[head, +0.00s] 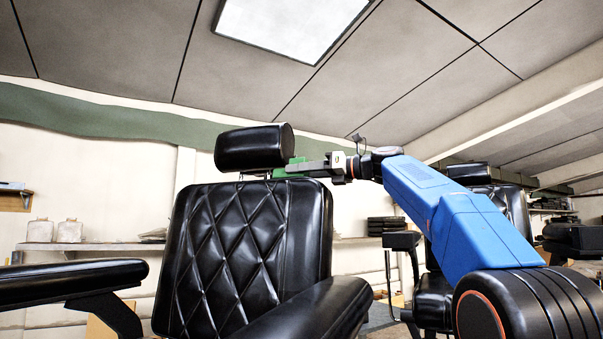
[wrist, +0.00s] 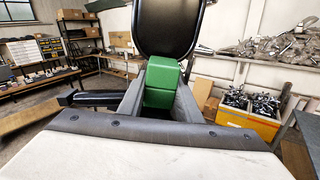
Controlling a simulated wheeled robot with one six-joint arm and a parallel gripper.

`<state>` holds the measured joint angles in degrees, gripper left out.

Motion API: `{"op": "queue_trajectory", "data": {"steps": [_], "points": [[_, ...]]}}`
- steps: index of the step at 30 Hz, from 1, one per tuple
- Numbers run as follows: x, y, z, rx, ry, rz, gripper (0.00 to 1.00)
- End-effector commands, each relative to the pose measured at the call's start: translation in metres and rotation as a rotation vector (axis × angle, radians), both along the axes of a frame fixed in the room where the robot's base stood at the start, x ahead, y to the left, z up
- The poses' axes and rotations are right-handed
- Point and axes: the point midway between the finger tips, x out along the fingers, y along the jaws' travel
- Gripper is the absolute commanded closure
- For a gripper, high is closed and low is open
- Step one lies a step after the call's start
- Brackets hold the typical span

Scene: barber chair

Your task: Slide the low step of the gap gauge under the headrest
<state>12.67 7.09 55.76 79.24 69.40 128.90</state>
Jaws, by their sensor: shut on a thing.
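The black padded headrest (head: 254,147) stands above the quilted chair back (head: 250,235), with a narrow gap between them. It also shows at the top of the wrist view (wrist: 168,25). My gripper (head: 325,167) comes in from the right at the height of this gap. It is shut on the green gap gauge (wrist: 163,85), which sits between the two grey fingers. In the head view the gauge (head: 290,170) lies at the headrest's lower right edge. Its far end is hidden, so I cannot tell how far it reaches under the headrest or whether it touches.
The chair's armrests (head: 75,280) stick out toward me. A second black chair (head: 435,300) stands behind my blue arm. Shelves and a workbench (wrist: 45,80) line the walls, and a yellow bin (wrist: 250,120) stands right in the wrist view.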

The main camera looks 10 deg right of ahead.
Motion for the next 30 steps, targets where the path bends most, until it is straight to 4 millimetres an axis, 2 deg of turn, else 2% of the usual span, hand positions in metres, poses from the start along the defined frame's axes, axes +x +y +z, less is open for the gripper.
{"op": "queue_trajectory", "data": {"steps": [6,7,9,19,30], "points": [[0.0,0.0,0.0,0.0,0.0,0.0,0.96],[0.0,0.0,0.0,0.0,0.0,0.0,0.64],[0.0,0.0,0.0,0.0,0.0,0.0,0.47],[-0.001,-0.001,0.0,0.0,0.0,0.0,0.47],[-0.011,-0.015,0.001,0.001,-0.001,0.0,0.47]]}}
